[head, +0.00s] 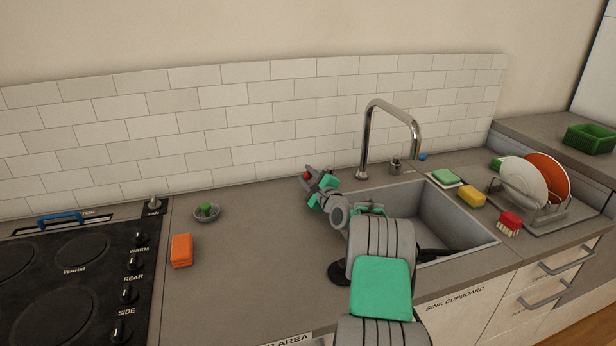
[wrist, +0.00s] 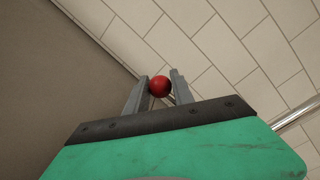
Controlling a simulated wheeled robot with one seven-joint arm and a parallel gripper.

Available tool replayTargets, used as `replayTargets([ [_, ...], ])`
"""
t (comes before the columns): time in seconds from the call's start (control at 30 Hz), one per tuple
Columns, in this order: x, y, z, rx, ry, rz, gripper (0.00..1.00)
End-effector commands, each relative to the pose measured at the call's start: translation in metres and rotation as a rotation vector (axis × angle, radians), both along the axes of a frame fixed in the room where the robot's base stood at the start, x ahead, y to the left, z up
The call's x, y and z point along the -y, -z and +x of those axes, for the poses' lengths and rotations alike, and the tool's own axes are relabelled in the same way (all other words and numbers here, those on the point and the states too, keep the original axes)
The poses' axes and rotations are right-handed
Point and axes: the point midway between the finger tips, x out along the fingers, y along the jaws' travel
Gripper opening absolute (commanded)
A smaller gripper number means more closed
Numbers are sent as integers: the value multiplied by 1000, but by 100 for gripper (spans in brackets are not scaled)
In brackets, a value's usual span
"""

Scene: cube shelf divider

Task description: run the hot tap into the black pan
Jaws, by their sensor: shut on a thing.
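The red ball knob of the hot tap (head: 307,175) is at the back of the counter, left of the sink. My gripper (head: 312,179) is shut on this red knob; in the wrist view the knob (wrist: 160,86) sits between the two grey fingers. The tall chrome spout (head: 365,130) arches over the back of the sink (head: 405,205). No water stream shows under its end. A dark shape (head: 432,254) in the front of the sink may be the black pan; my arm hides most of it.
The blue knob (head: 422,157) is right of the spout. A green sponge (head: 445,177), yellow sponge (head: 471,196), red brush (head: 509,222) and dish rack (head: 545,215) are at the right. An orange block (head: 181,250) and small bowl (head: 207,212) are between hob (head: 75,270) and sink.

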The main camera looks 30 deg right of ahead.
Motion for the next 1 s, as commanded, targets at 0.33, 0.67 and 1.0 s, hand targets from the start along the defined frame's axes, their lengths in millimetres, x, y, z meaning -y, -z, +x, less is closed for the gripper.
replayTargets([
  [0.33, 0, 0, 0, 0, 0, 0, 0],
  [0.67, 0, 0, 0, 0, 0, 0, 0],
  [1.0, 0, 0, 0, -1, -1, 0, 0],
])
